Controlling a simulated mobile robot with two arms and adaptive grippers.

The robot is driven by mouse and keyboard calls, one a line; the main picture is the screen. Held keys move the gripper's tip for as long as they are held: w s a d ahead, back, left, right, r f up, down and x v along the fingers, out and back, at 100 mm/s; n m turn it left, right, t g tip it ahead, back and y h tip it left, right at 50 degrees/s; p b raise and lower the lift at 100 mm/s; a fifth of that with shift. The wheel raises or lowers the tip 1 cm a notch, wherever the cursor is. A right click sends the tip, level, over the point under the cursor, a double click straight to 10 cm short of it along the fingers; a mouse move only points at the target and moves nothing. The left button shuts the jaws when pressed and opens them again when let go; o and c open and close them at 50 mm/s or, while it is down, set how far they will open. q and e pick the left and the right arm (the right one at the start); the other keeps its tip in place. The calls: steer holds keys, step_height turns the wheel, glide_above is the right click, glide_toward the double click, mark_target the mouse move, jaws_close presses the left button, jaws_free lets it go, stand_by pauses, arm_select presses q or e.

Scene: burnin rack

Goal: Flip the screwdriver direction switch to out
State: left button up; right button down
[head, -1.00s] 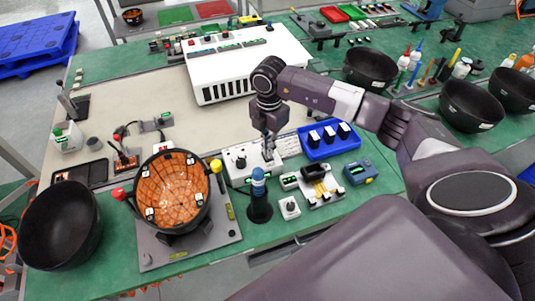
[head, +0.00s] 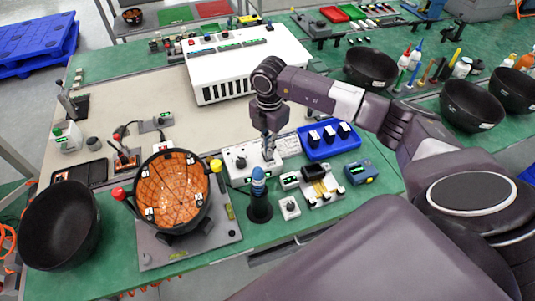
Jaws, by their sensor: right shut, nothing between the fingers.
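My right gripper (head: 268,155) points down at the right part of a white control box (head: 236,177) with a dark knob and a small green display. The gripper is shut with nothing held, its tips at or just above the box's top. The direction switch is too small or hidden behind the fingers, so its position cannot be told. A screwdriver with a blue and white top (head: 258,180) stands upright in a black holder (head: 260,210) just in front of the box. My left gripper is not in view.
An orange-lined black bowl (head: 172,190) sits on a grey fixture plate (head: 190,252) to the left. A blue tray (head: 345,151) with black and white parts stands to the right. A small white knob box (head: 289,207) and a blue meter (head: 360,172) are close by.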

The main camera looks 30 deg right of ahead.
steer(key=shift+f+b, duration=0.65)
steer(key=shift+f, duration=0.4)
steer(key=shift+r, duration=0.1)
steer(key=shift+r+p, duration=2.55)
steer(key=shift+r, duration=0.95)
steer(key=shift+s+f, duration=0.1)
steer(key=shift+f, duration=0.05)
